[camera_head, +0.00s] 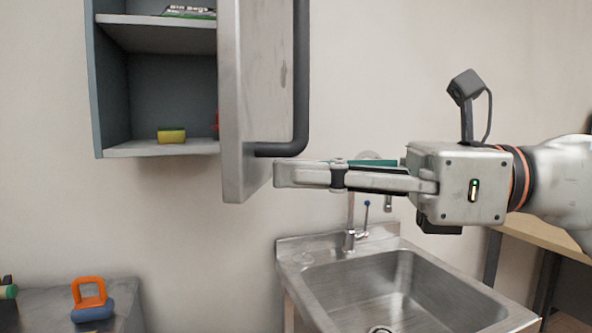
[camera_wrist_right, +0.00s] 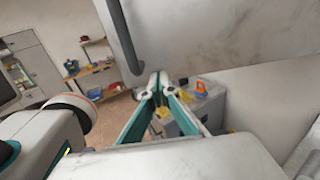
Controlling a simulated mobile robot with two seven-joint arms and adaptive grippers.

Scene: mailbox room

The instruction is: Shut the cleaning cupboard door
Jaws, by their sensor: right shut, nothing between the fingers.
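The cleaning cupboard (camera_head: 110,90) hangs on the wall at the upper left of the head view. Its grey door (camera_head: 238,100) stands open, swung out towards me, with a dark bar handle (camera_head: 301,90) on its right face. The door also shows in the right wrist view (camera_wrist_right: 220,40), with the handle (camera_wrist_right: 124,40) left of the fingertips. My right gripper (camera_head: 278,174) is shut and empty. Its fingertips are close to the door's lower part, just below the handle's bottom end; I cannot tell whether they touch. My left gripper is not in view.
A yellow and green sponge (camera_head: 171,134) lies on the cupboard's lower shelf, beside a partly hidden red thing. A steel sink (camera_head: 400,285) with a tap (camera_head: 350,235) stands below my right gripper. An orange and blue object (camera_head: 91,299) sits on a grey surface at lower left.

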